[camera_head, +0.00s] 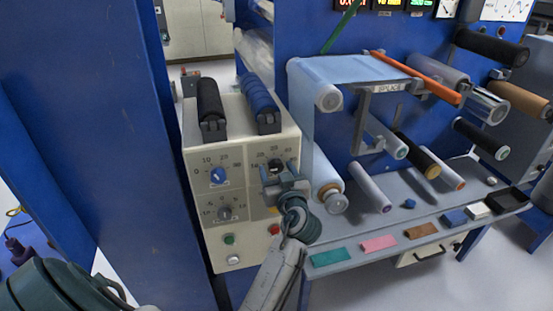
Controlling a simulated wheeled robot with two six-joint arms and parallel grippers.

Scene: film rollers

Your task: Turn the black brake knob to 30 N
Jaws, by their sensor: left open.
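The cream control box (207,243) stands in the middle left. Its upper right dial has a black knob (275,165) with a printed scale around it; the scale is too small to read surely, and the knob's lower part is hidden by my gripper. My left gripper (273,180) is open, just in front of and below this knob. I cannot tell whether the fingers touch it or stand around it. A blue knob (219,175) sits on the upper left dial, and a dark grey knob (225,213) on the lower dial. My right gripper is not in view.
A green button (229,239) and a red button (274,229) are low on the box. Black and blue rollers (209,102) lie on top. A film web (350,69) runs to the right. A grey shelf (337,267) with coloured blocks stands right of my arm.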

